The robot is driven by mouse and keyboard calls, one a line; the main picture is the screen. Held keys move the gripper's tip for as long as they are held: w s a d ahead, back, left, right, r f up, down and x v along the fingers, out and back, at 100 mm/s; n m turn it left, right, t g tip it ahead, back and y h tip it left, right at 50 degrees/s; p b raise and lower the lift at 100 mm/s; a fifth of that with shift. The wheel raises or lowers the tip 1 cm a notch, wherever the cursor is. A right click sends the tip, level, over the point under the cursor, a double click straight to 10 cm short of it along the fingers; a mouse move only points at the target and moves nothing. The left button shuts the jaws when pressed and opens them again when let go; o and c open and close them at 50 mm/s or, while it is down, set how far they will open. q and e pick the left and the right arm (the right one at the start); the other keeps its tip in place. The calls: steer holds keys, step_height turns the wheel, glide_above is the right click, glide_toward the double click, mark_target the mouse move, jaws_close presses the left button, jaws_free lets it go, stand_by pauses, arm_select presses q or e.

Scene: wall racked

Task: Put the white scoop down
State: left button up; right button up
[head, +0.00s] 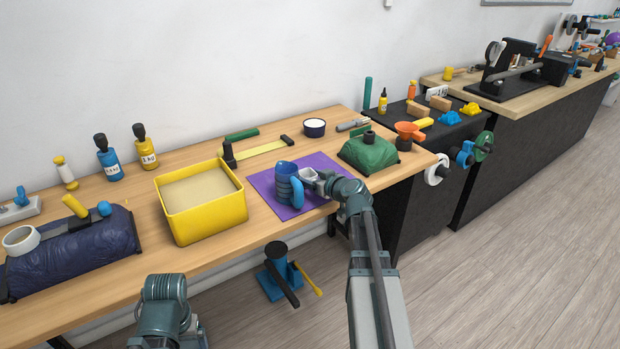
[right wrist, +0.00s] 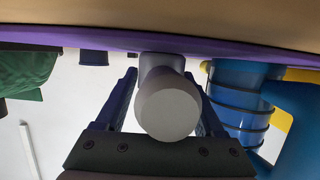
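The white scoop (head: 309,175) is at the purple mat (head: 262,184), just right of the blue ribbed mug (head: 287,186). My right gripper (head: 325,181) is at the scoop from the right. In the right wrist view the scoop's pale round handle end (right wrist: 168,108) lies between the two fingers, which meet its sides. My right gripper (right wrist: 161,82) looks shut on it. The scoop is at mat level; whether it bears fully on the mat is hidden. The mug (right wrist: 240,100) stands close beside the fingers. Of my left arm only a link shows; its gripper is out of view.
A yellow bin (head: 206,219) of pale grains stands left of the mat. A green bag (head: 369,154) is to the right. The front part of the mat is bare.

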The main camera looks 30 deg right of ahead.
steer(key=shift+o, duration=1.3)
steer(key=shift+r, duration=0.15)
steer(key=shift+s+r+p, duration=0.2)
steer(key=shift+s+p, duration=0.05)
steer(key=shift+p, duration=0.05)
steer(key=p+v, duration=0.3)
steer(key=v, duration=0.8)
steer(key=shift+s, duration=0.25)
steer(key=shift+w+d, duration=0.1)
